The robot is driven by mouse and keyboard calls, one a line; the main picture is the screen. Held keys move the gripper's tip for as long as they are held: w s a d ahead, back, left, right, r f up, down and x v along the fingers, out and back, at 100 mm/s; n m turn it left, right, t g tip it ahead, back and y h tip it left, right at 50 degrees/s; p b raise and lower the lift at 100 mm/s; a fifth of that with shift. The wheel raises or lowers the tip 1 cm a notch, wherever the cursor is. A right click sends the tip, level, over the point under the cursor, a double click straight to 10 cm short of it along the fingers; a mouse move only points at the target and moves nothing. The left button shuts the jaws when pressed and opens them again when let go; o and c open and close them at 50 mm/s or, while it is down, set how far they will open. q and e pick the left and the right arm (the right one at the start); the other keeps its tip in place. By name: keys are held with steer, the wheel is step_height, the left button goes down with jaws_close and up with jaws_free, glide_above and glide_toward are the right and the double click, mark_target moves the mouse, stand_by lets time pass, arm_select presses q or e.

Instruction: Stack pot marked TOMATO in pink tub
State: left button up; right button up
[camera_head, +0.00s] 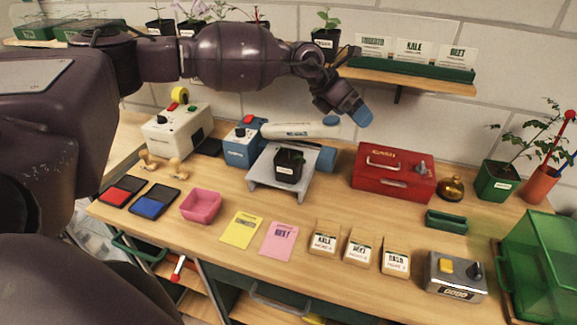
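The pink tub (201,206) sits on the bench at the left of the middle and looks empty. More dark pots stand along the shelf, partly hidden by my arm, so I cannot tell which is TOMATO. My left gripper (350,108) hangs above the bench, below the shelf pot and apart from it. Its finger opening is unclear. My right gripper is out of view.
Around the stand are a white-and-blue device (298,130) and a red cash box (394,174). Red and blue ink pads (153,202) lie left of the tub. Cards and seed packets (324,238) line the front. A green crate (540,265) is at right.

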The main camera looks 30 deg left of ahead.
arm_select(q)
steer(key=s+a+f+m+g+y, duration=0.2)
steer(key=a+f+m+y, duration=0.15)
steer(key=a+f, duration=0.4)
steer(key=m+g+y, duration=0.3)
steer(key=m, duration=0.1)
glide_above(287, 155)
steer(key=shift+w, duration=0.2)
steer(key=shift+s+a+m+y, duration=0.15)
steer(key=shift+s+m+y, duration=0.15)
steer(key=shift+m, duration=0.15)
step_height(287, 155, down, 6)
steer(key=shift+r+p, duration=0.25)
steer(key=shift+p, duration=0.05)
steer(key=shift+f, duration=0.5)
steer(key=f, duration=0.1)
steer(key=f+p, duration=0.1)
steer(key=f, duration=0.1)
steer(key=shift+w+d+f, duration=0.1)
steer(key=shift+d+f, duration=0.05)
steer(key=shift+d, duration=0.25)
steer(key=shift+f, duration=0.5)
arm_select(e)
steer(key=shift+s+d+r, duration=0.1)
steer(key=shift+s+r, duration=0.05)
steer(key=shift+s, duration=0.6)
arm_select(q)
steer(key=shift+c, duration=0.5)
